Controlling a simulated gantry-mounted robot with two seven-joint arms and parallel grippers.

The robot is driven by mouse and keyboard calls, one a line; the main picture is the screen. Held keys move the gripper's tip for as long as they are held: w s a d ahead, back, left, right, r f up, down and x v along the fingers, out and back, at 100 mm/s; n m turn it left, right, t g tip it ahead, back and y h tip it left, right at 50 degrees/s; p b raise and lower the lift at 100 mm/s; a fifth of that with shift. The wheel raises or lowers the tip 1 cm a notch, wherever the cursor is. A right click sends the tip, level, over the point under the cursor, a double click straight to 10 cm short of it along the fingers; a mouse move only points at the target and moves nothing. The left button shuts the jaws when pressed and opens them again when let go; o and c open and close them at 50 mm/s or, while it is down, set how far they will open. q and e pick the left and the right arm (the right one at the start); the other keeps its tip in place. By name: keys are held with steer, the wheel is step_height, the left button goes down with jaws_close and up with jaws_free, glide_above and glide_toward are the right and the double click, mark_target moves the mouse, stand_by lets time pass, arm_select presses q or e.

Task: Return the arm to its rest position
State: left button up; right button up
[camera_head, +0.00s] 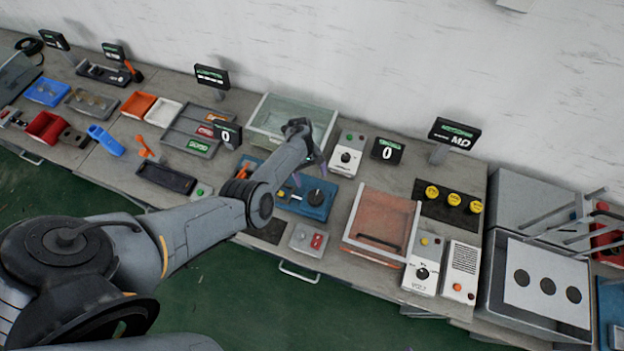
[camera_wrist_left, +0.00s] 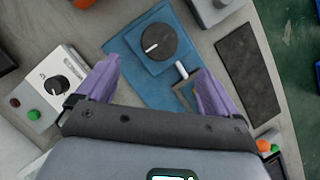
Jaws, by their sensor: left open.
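My left gripper (camera_head: 308,172) is at the end of the left arm, which reaches in from the left over the bench in the head view. In the left wrist view its two purple fingers (camera_wrist_left: 157,82) are spread apart with nothing between them. A blue base plate with a round black dial (camera_head: 316,197) lies below the gripper. The dial (camera_wrist_left: 152,40) and plate also show beyond the fingers in the left wrist view. The gripper appears above the plate and apart from it. My right gripper does not show.
A clear-walled box (camera_head: 262,122) stands behind the left arm. A white dial box (camera_head: 347,157) is close to the gripper's right. An orange-topped clear case (camera_head: 382,225) and a grey cabinet (camera_head: 537,285) stand farther right. Trays and tools cover the left bench.

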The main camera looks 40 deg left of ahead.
arm_select(q)
steer(key=shift+a+r, duration=0.15)
steer(key=shift+r, duration=0.1)
stand_by(0.3)
